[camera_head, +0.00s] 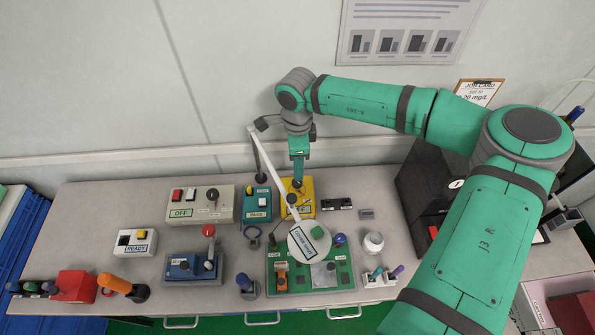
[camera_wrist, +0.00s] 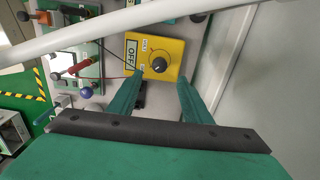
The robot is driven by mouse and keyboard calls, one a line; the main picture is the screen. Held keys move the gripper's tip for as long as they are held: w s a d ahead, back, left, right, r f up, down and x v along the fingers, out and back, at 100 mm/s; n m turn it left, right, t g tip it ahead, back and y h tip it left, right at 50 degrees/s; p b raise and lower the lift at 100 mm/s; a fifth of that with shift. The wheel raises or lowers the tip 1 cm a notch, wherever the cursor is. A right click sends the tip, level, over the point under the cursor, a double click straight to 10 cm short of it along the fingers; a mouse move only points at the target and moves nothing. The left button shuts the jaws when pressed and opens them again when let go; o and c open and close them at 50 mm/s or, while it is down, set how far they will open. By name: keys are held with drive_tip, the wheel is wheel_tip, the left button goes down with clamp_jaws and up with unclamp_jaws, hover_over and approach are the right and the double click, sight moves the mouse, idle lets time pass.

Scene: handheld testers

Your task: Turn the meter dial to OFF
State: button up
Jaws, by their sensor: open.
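The yellow meter (camera_head: 309,189) stands at the back middle of the bench, partly hidden by my gripper and a white lamp arm. Which way the dial points is too small to tell. My gripper (camera_head: 298,180) reaches down over the meter. In the wrist view its two green fingers (camera_wrist: 160,80) are apart, with the dial between and just beyond their tips. Contact with the dial cannot be told.
A white lamp arm (camera_wrist: 120,28) crosses close in front of the wrist camera; its round head (camera_head: 302,248) hangs over a green board (camera_head: 345,278). A teal box (camera_head: 257,205) stands left of the meter. A dark cabinet (camera_head: 425,180) stands right. The wall is close behind.

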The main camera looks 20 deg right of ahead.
drive_tip(key=shift+r, duration=1.5)
